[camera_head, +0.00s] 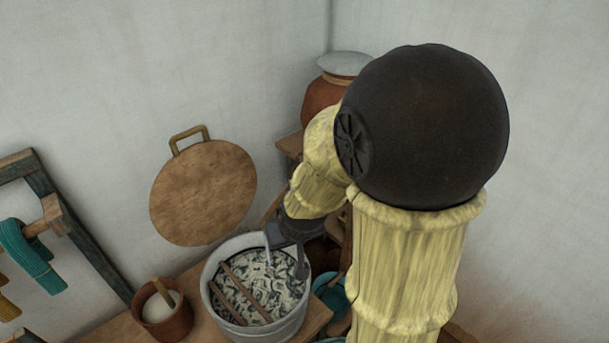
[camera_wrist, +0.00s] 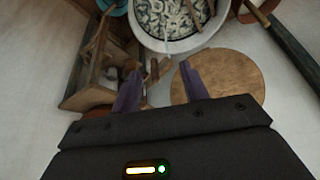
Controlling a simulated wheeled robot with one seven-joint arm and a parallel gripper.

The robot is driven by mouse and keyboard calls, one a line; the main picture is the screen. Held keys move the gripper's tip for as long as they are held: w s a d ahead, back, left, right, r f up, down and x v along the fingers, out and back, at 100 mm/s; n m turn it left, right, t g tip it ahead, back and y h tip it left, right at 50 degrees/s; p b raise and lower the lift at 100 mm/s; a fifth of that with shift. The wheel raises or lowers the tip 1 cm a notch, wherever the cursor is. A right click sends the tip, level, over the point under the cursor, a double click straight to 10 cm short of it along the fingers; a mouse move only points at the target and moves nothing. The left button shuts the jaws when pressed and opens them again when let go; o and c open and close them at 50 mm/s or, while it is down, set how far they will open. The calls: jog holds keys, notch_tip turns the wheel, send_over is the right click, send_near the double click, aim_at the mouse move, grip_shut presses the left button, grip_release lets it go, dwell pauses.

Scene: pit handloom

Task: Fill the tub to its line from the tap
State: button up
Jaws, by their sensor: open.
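The tub (camera_head: 287,328) is a grey metal pail on the wooden bench, holding pale tangled strands in dark contents with two brown sticks across it. It also shows at the top of the wrist view (camera_wrist: 197,42). A thin pale streak, like a water stream, reaches the tub's near part in the wrist view. My gripper (camera_wrist: 160,69) is open and points down at the tub's back edge; it also shows in the head view (camera_head: 286,254). A small brown piece (camera_wrist: 153,72), perhaps the tap, lies between the fingers, apparently ungripped. I cannot make out the fill line.
A round wooden board (camera_head: 203,195) with a handle is against the wall. A brown pot (camera_head: 167,318) with pale contents stands left of the tub. A lidded clay jar (camera_head: 322,103) stands in the corner. A dark frame (camera_head: 85,235) with teal yarn is at left.

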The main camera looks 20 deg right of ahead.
jog(key=w+d+f+m+t+h+b, duration=0.1)
jog(key=w+d+f+t+b, duration=0.1)
jog(key=w+f+t+b, duration=0.3)
jog(key=w+d+f+m+t+b, duration=0.1)
jog(key=w+d+f+b, duration=0.25)
jog(key=w, duration=0.35)
jog(key=w+d+f+m+t+h+b, duration=0.2)
jog(key=w+d+m+t+h+b, duration=0.1)
jog(key=d+t+b, duration=0.3)
jog(key=shift+w+d+t+h+b, duration=0.25)
jog(key=shift+d+t+h+b, duration=0.05)
jog(key=shift+d+h, duration=0.2)
jog(key=shift+d+r, duration=0.1)
